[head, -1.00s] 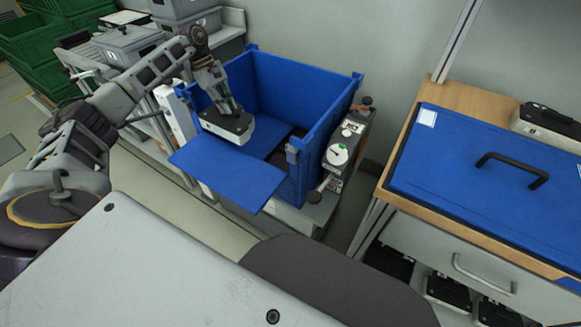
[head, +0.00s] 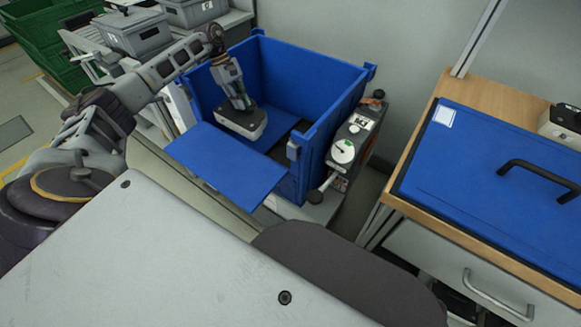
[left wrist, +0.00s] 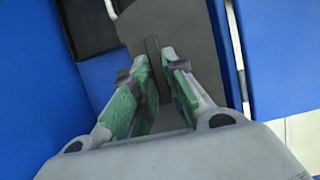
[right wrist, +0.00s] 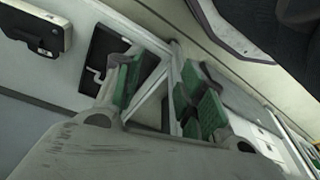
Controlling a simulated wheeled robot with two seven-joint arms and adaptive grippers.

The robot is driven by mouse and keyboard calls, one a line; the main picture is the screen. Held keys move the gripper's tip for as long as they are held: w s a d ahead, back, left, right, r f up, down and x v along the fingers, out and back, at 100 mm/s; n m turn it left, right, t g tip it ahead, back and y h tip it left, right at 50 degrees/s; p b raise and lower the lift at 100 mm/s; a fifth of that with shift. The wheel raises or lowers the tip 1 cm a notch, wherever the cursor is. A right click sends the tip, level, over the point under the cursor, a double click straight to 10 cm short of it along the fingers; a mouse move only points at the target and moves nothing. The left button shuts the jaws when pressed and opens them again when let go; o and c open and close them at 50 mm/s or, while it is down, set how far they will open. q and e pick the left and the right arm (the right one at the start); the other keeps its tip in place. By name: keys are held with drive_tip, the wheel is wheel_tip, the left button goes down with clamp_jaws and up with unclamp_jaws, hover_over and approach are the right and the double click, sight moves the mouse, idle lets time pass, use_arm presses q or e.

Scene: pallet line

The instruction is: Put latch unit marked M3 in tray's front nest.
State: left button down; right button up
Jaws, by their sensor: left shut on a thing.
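My left gripper (head: 242,104) is shut on a latch unit (head: 241,123), a small box with a dark top and a pale side. It holds the unit just behind the lowered front flap, within the opening of the blue crate (head: 335,112). In the left wrist view the two fingers (left wrist: 163,72) close on the unit's dark top (left wrist: 205,55). I cannot read a mark on the unit. The tray and its front nest cannot be made out. My right gripper (right wrist: 160,85) is open and empty in the right wrist view, and outside the head view.
The blue flap (head: 222,165) slopes out at the crate's front. A device with a round dial (head: 343,151) stands against the crate's right side. A bench at right carries a blue lid with a black handle (head: 540,172). Grey bins (head: 133,32) stand at back left.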

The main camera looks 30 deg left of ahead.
sight(243, 113)
use_arm(q)
wheel_tip(243, 113, down, 6)
drive_tip(key=shift+w+r+b, duration=0.1)
drive_tip(key=shift+w+b, duration=0.05)
drive_tip(key=shift+b, duration=1)
drive_tip(key=shift+f, duration=0.7)
use_arm(e)
drive_tip(key=shift+w+a+r, duration=0.1)
drive_tip(key=shift+a+r, duration=0.05)
drive_tip(key=shift+r, duration=0.7)
drive_tip(key=shift+w+a+r, duration=0.15)
drive_tip(key=shift+r, duration=0.75)
drive_tip(key=shift+w+a+r, duration=0.1)
drive_tip(key=shift+a+r, duration=0.05)
drive_tip(key=shift+r, duration=0.7)
use_arm(q)
drive_tip(key=shift+d, duration=0.1)
